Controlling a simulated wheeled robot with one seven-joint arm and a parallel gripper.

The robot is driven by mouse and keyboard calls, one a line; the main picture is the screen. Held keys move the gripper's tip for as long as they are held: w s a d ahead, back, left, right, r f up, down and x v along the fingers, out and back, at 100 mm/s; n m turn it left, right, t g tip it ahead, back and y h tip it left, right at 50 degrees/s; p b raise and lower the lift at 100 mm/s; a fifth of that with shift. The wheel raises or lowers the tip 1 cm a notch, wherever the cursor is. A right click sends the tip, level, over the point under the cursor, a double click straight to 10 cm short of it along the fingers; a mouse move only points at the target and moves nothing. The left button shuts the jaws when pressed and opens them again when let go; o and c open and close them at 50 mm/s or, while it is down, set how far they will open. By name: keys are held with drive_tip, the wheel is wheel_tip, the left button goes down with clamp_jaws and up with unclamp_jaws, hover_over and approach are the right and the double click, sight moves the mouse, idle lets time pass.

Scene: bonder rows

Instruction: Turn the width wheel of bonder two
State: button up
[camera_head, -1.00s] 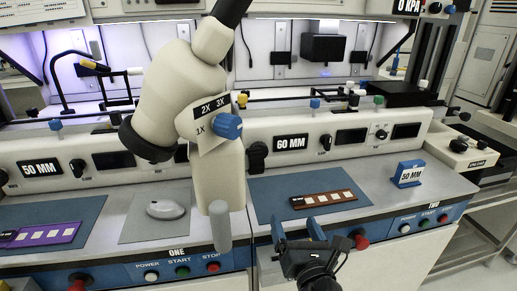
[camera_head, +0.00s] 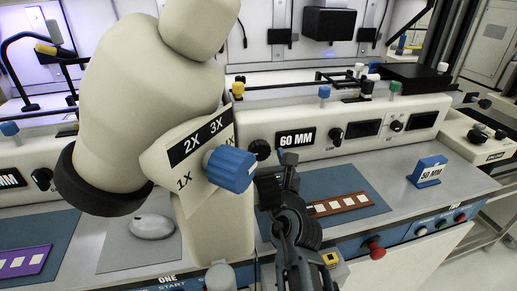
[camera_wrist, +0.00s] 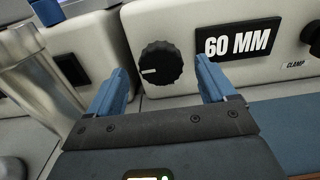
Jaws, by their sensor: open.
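The width wheel (camera_head: 260,149) of bonder two is a black knob left of the "60 MM" display (camera_head: 295,138) on the cream front panel. In the wrist view the wheel (camera_wrist: 160,63) is ribbed, with a white mark pointing left, beside the display (camera_wrist: 238,40). My gripper (camera_head: 277,178) is in front of the panel, just below the wheel in the head view. In the wrist view its two blue fingers (camera_wrist: 163,78) are spread wide, with the wheel between and beyond them. The jaws are empty; I see no contact with the wheel.
The microscope (camera_head: 140,110) with its blue magnification knob (camera_head: 230,168) stands close left of my gripper. A brown strip (camera_head: 335,204) lies on the blue mat (camera_head: 365,182). A blue "50 MM" block (camera_head: 428,171) stands at right. A metal cylinder (camera_wrist: 35,80) is left in the wrist view.

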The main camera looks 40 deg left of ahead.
sight(261, 152)
drive_tip(key=shift+b+x, duration=0.75)
drive_tip(key=shift+x, duration=1.7)
drive_tip(key=shift+d, duration=0.1)
drive_tip(key=c, duration=1)
